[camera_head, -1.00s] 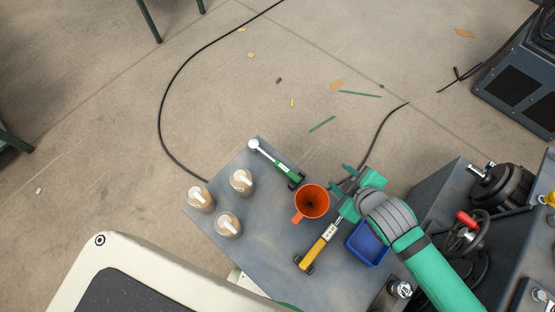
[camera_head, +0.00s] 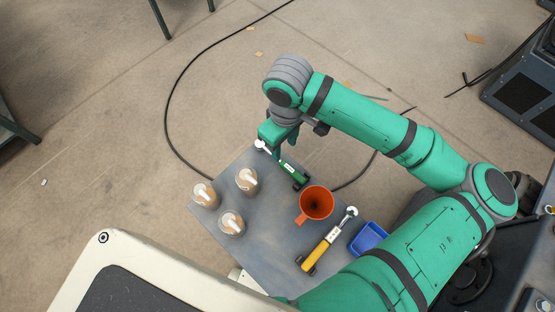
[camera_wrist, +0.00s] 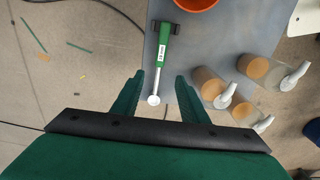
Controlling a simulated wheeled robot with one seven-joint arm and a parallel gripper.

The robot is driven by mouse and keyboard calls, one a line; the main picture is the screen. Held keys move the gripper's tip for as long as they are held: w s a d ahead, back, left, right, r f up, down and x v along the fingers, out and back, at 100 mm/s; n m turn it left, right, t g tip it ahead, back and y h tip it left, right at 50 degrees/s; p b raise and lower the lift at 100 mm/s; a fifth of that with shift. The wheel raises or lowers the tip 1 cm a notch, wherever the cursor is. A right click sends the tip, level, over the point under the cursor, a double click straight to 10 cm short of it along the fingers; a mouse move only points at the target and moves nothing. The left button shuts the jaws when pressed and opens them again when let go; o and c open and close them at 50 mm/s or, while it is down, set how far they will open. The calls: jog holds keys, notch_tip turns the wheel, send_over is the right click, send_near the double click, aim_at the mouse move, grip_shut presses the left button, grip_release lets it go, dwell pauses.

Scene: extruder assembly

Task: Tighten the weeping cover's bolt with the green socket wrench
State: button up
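The green socket wrench (camera_head: 290,172) lies on the grey table, its round silver head toward the far left edge. In the wrist view the wrench (camera_wrist: 162,52) has a green handle with a white label, and its head appears between my fingertips. My gripper (camera_wrist: 158,88) is open and empty, with a finger on each side of the wrench head. In the head view my gripper (camera_head: 278,140) hangs over the head end of the wrench and partly hides it. I cannot make out the weeping cover or its bolt in these frames.
A yellow-handled wrench (camera_head: 320,249), an orange funnel (camera_head: 316,203) and a blue bin (camera_head: 368,237) are on the table (camera_head: 262,255). Several pump-top bottles (camera_head: 246,182) stand left of the green wrench. A black cable (camera_head: 167,105) lies on the floor.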

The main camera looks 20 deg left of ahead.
aim_at(285, 164)
jog(key=f, duration=0.4)
jog(key=shift+d+f, duration=0.15)
jog(key=shift+d, duration=0.1)
jog(key=shift+f, duration=0.85)
notch_tip(285, 164, down, 4)
jog(key=shift+w+f, duration=0.1)
jog(key=shift+f, duration=0.15)
jog(key=shift+a, duration=0.1)
jog(key=shift+d, duration=0.25)
grip_shut()
